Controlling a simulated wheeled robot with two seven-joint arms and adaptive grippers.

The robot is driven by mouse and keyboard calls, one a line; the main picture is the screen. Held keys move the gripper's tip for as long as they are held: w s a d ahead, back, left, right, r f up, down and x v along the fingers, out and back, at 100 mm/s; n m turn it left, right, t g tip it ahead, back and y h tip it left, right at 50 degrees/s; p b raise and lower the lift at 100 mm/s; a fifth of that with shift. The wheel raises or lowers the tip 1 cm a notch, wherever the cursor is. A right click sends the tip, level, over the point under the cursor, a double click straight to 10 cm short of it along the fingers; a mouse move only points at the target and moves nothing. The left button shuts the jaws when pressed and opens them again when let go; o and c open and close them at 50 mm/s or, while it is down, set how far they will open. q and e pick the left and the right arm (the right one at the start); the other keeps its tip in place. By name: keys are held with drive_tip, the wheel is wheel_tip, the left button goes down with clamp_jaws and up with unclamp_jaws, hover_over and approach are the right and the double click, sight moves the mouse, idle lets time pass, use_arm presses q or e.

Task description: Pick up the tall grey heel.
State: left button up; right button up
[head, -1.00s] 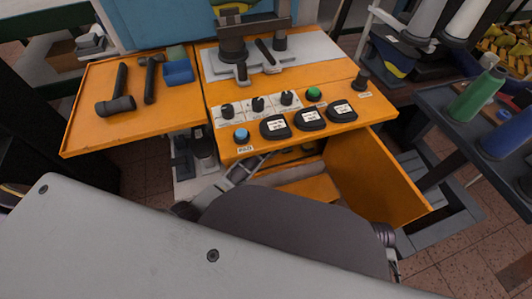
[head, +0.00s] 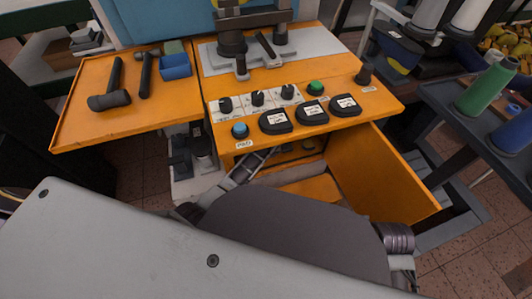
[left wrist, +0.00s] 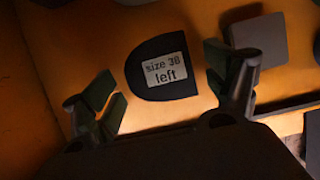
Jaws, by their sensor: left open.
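In the left wrist view my left gripper (left wrist: 168,90) is open, its fingers apart above an orange surface. A dark heel-shaped piece (left wrist: 140,80) labelled "size 38 left" lies between and beyond the fingertips, and nothing is gripped. A grey block (left wrist: 259,42) lies to the right, past the right finger; it may be the tall grey heel, but its height cannot be told. My right gripper is out of view.
The orange workbench (head: 140,130) carries a hammer (head: 111,88), a blue block (head: 175,66), knobs, a green button (head: 316,88) and several labelled black pieces (head: 275,121). A dark rack with a green spool (head: 488,88) stands at right.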

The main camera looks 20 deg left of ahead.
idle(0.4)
use_arm(q)
drive_tip(key=c, duration=1.1)
drive_tip(key=shift+r, duration=0.1)
